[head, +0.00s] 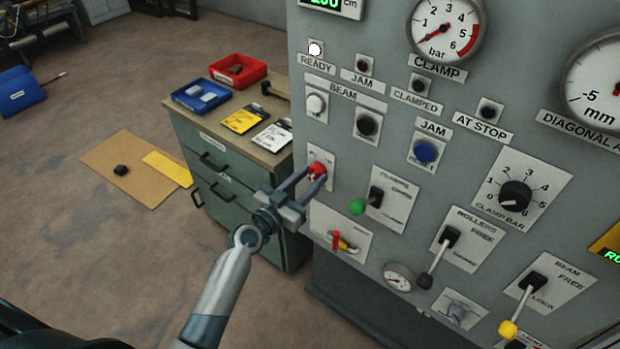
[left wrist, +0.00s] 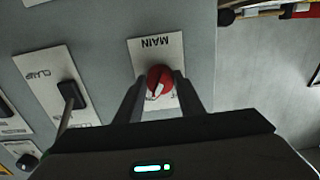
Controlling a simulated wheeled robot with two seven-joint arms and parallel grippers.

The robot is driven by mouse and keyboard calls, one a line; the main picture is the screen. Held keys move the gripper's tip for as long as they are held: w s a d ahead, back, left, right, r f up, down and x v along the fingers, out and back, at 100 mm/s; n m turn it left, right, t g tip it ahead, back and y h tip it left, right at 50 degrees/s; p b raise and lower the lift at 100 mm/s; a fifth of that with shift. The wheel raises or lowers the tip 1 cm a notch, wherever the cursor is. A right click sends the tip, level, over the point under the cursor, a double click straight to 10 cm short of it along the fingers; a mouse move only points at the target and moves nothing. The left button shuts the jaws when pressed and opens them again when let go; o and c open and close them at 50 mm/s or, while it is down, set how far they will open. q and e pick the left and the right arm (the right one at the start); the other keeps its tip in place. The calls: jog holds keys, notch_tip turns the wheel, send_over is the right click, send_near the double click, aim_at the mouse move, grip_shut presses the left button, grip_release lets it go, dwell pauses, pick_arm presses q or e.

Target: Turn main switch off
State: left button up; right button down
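The main switch is a round red knob (head: 317,170) on a light plate at the left edge of the grey panel. In the left wrist view the red knob (left wrist: 159,80) sits under the upside-down label MAIN, with a slightly slanted white mark on its face. My left gripper (head: 314,176) is at the switch, its two fingers pointing at the panel. In the left wrist view the fingers of my left gripper (left wrist: 160,88) stand on either side of the knob, spread about its width. Whether they touch it is hard to tell. My right gripper is not in view.
Close by are a green-tipped lever (head: 358,207), a red-handled valve (head: 337,241) and a blue button (head: 425,152). A green cabinet (head: 240,200) with red and blue trays stands left of the panel. The floor further left is mostly open, with a cardboard sheet (head: 130,185).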

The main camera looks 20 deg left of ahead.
pick_arm(q)
jog(key=shift+n, duration=1)
jog(key=n, duration=0.3)
jog(key=shift+d, duration=0.1)
jog(key=n, duration=0.7)
jog(key=shift+r+p, duration=0.1)
jog(key=shift+p, duration=0.3)
jog(key=o, duration=1.1)
jog(key=shift+c, duration=0.2)
jog(key=shift+s, duration=0.15)
